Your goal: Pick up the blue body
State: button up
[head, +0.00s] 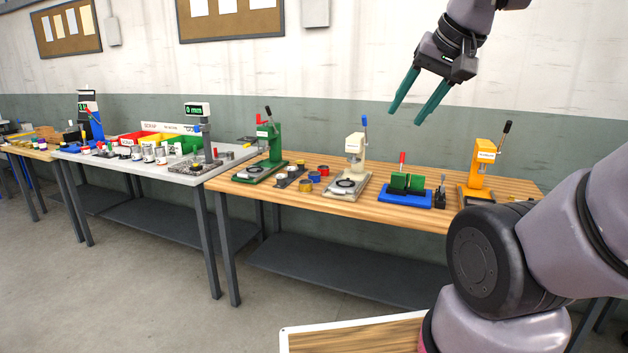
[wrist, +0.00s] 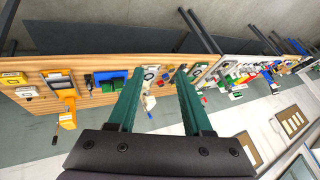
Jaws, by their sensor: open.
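A small round blue body (head: 314,177) stands on the wooden bench among other small round parts, between the green press (head: 268,150) and the cream press (head: 352,165). A red part (head: 324,170) is just behind it, and a brass-coloured part (head: 306,186) is just in front of it. My gripper (head: 407,116) is open and empty, high above the bench and to the right of the blue body. Its two green fingers also show in the wrist view (wrist: 158,74). The blue body is too small to make out in the wrist view.
On the wooden bench (head: 420,215) stand a blue base with green blocks (head: 405,200) and an orange press (head: 480,165). A grey bench (head: 150,180) with coloured bins and several small parts stands to the left. The upright press levers stick up above the bench.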

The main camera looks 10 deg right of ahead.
aim_at(314, 177)
jog(key=i+j+z, duration=0.15)
jog(key=i+j, duration=0.15)
jog(key=i, duration=0.3)
jog(key=i+j+z, duration=0.1)
jog(key=i+j, duration=0.3)
jog(key=i, duration=0.2)
jog(key=i+j+z, duration=0.15)
jog(key=i+j, duration=0.3)
jog(key=i, duration=0.1)
